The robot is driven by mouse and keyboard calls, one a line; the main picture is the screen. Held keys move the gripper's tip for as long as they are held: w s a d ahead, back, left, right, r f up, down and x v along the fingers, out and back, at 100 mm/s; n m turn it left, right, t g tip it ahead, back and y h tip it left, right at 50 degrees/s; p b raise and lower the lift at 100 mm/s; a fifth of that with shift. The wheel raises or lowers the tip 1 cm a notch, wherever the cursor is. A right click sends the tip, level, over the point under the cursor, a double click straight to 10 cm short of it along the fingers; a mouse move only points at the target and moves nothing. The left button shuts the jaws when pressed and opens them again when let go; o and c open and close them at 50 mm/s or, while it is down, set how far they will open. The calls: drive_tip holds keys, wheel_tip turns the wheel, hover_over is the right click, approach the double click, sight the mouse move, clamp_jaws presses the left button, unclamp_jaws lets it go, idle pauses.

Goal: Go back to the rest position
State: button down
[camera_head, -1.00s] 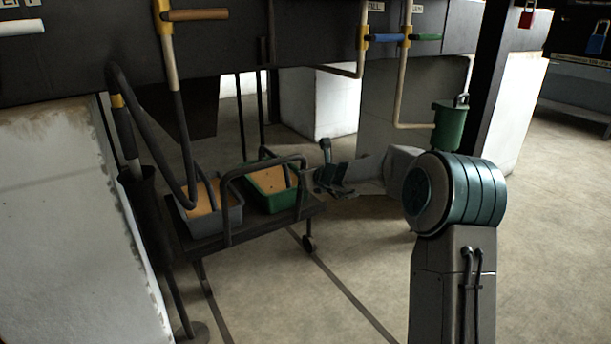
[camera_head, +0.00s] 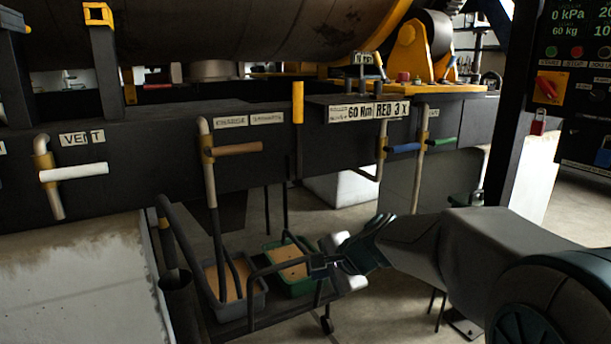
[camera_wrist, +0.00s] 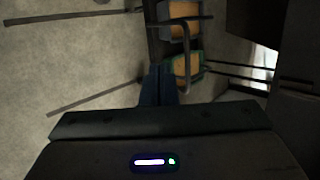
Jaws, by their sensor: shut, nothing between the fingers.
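My gripper (camera_head: 318,264) is at the end of my arm, which reaches in from the lower right in the head view. It appears in front of the right side of a low black cart, overlapping its rail in the picture; I cannot tell the gap. In the wrist view the bluish fingers of my gripper (camera_wrist: 158,84) are together and empty, pointing toward the cart and floor. No object is held.
The black cart (camera_head: 255,325) carries a grey bin (camera_head: 262,300) and a green bin (camera_head: 308,288) with tan contents. Pipes with a white handle (camera_head: 80,172), brown handle (camera_head: 238,149), blue handle (camera_head: 404,148) and green handle (camera_head: 441,142) stick out above. A control panel (camera_head: 585,90) stands right.

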drive_tip(key=s+d+r+n+g+h+p, duration=0.1)
drive_tip(key=s+d+r+n+h+p, duration=0.1)
drive_tip(key=s+d+r+n+p, duration=0.2)
drive_tip(key=s+d+r+n+g+h+p, duration=0.1)
drive_tip(key=s+d+r+n+h+p, duration=0.1)
drive_tip(key=s+p, duration=0.5)
drive_tip(key=s+d+r+n+g+h+p, duration=0.1)
drive_tip(key=s+d+r+n+h+p, duration=0.1)
drive_tip(key=s+d+r+n+p, duration=0.3)
drive_tip(key=s+r+p, duration=0.1)
drive_tip(key=s+r, duration=0.2)
drive_tip(key=s, duration=0.4)
drive_tip(key=shift+s+d+n+g, duration=0.15)
drive_tip(key=shift+d+n+g, duration=0.15)
drive_tip(key=shift+d, duration=0.1)
